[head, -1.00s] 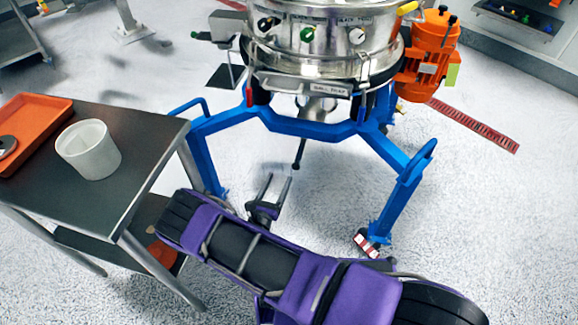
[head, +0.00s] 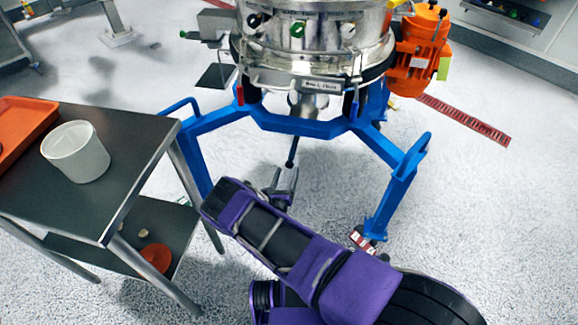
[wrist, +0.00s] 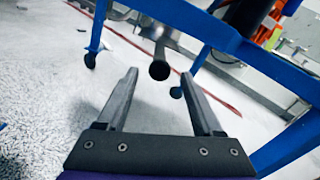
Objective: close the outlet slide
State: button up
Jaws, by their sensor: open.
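The sifter (head: 310,30) is a steel drum on a blue frame (head: 300,124). A steel outlet (head: 308,104) hangs under its middle. From it a thin dark rod with a black knob (head: 290,163) reaches down toward me; I take this for the outlet slide's handle. In the wrist view the round black knob (wrist: 159,70) faces me, ahead of and between my fingers. My gripper (head: 284,180) is open and empty, just below the knob in the head view; it also shows in the wrist view (wrist: 160,82). The slide plate itself cannot be made out.
Blue legs stand left and right (head: 392,200) of my gripper. A dark table (head: 110,190) with a white tub (head: 76,152) and an orange tray (head: 20,130) is at the left. An orange motor (head: 418,50) hangs at the sifter's right.

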aim_at(289, 166)
jog(key=shift+x, duration=2.2)
jog(key=shift+c, duration=0.3)
grip_shut()
